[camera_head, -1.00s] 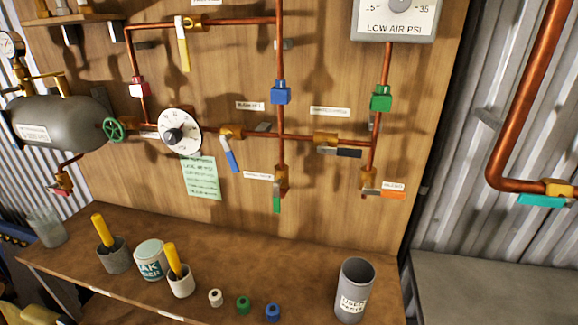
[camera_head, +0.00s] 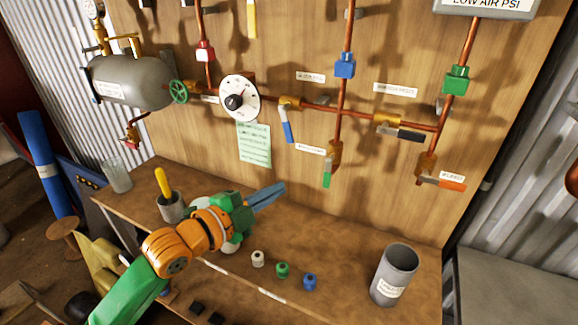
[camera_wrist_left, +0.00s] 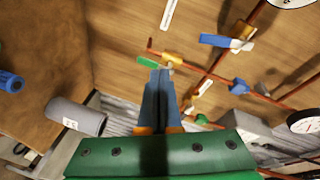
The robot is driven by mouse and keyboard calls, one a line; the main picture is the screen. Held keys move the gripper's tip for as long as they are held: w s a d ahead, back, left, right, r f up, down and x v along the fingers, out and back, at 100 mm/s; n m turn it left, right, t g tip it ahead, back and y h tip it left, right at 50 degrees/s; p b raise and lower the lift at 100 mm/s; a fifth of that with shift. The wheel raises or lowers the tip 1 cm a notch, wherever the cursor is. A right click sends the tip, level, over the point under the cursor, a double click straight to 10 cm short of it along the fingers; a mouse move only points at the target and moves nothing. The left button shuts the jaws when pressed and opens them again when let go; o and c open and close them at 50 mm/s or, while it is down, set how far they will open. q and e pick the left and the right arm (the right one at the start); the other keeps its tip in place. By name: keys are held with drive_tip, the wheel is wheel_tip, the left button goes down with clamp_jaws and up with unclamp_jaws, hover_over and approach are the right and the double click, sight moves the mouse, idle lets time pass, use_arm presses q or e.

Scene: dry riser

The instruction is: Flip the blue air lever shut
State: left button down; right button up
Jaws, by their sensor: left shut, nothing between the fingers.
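The blue air lever (camera_head: 287,131) hangs down and slightly right from its brass valve (camera_head: 290,103) on the wooden board, at a slant to the horizontal copper pipe. In the left wrist view the blue lever (camera_wrist_left: 220,41) shows above and right of my fingers. My left gripper (camera_head: 282,188) is shut and empty, over the bench, below the lever and apart from it. In the left wrist view its fingertips (camera_wrist_left: 159,72) appear close to the green lever (camera_wrist_left: 147,62); contact cannot be told. My right gripper is not in view.
A green lever (camera_head: 327,179), black lever (camera_head: 411,135) and orange lever (camera_head: 452,184) sit on nearby pipes. A white dial (camera_head: 239,98) is left of the blue lever. A grey cup (camera_head: 396,275) and small white, green and blue caps (camera_head: 310,282) stand on the bench.

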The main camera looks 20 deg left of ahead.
sight(291, 136)
use_arm(q)
wheel_tip(291, 136, up, 8)
drive_tip(key=m+t+h, duration=0.1)
drive_tip(key=m+t, duration=0.1)
drive_tip(key=m, duration=0.1)
drive_tip(key=f+p+x, duration=0.1)
drive_tip(key=p+x, duration=0.4)
drive_tip(key=x, duration=0.5)
drive_tip(key=a, duration=0.4)
drive_tip(key=shift+w+a+f+b, duration=0.1)
drive_tip(key=shift+f+b, duration=0.2)
drive_tip(key=shift+f, duration=0.05)
drive_tip(key=m+b, duration=0.1)
drive_tip(key=b, duration=0.1)
drive_tip(key=a+m+g+b, duration=0.1)
drive_tip(key=b, duration=0.2)
drive_tip(key=shift+a+f+m+b, duration=0.1)
drive_tip(key=shift+f+m+b, duration=0.25)
drive_tip(key=shift+f+m, duration=0.05)
drive_tip(key=shift+r, duration=0.15)
